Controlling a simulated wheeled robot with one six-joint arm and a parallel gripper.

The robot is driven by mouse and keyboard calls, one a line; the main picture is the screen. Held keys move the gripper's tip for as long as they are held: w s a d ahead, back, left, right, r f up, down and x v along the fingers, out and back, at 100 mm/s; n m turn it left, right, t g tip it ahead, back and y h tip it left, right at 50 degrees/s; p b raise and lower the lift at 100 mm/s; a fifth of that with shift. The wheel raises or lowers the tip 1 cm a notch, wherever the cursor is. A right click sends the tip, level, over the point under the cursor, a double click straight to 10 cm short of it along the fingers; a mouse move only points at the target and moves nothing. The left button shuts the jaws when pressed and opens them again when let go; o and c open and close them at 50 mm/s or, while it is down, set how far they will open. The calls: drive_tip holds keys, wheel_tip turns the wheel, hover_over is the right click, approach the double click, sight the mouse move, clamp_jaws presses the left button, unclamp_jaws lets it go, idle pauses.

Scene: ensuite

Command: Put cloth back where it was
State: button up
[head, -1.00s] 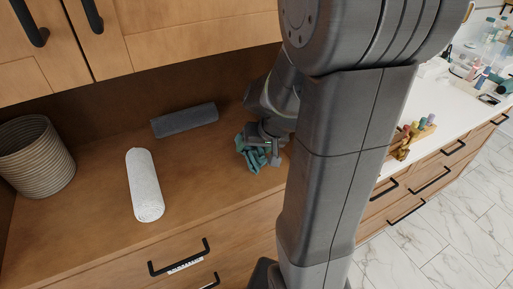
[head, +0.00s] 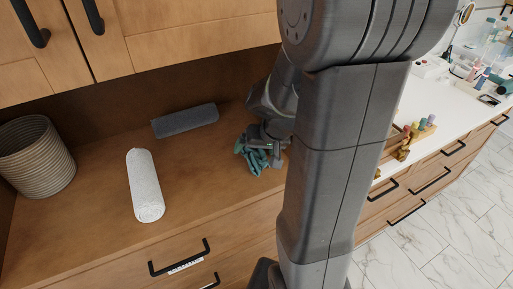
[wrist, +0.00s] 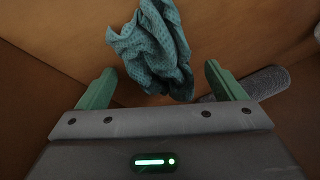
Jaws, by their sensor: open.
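The cloth (head: 258,160) is a crumpled teal textured piece on the wooden counter, right of the rolled towels in the head view. In the wrist view the cloth (wrist: 152,48) lies just ahead of and partly between the fingertips. My gripper (head: 266,146) is over the cloth in the head view, and it partly hides it. In the wrist view my gripper (wrist: 160,84) is open, with its two green fingers apart on either side of the cloth's near end. I cannot tell whether a finger touches the cloth.
A white rolled towel (head: 145,186) and a dark grey rolled towel (head: 185,120) lie on the wooden counter (head: 90,222). A woven basket (head: 36,157) stands at the left. Cabinets (head: 165,35) hang above. My arm hides the counter's right part. A white countertop (head: 435,100) holds several small items.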

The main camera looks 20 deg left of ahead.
sight(255, 150)
drive_tip(key=v, duration=0.7)
drive_tip(key=shift+d+r, duration=0.1)
drive_tip(key=shift+r, duration=0.15)
drive_tip(key=shift+f, duration=0.15)
drive_tip(key=x, duration=0.7)
drive_tip(key=shift+f, duration=0.3)
drive_tip(key=r, duration=0.5)
drive_tip(key=shift+s+a, duration=0.1)
drive_tip(key=shift+a, duration=0.15)
drive_tip(key=shift+f, duration=0.2)
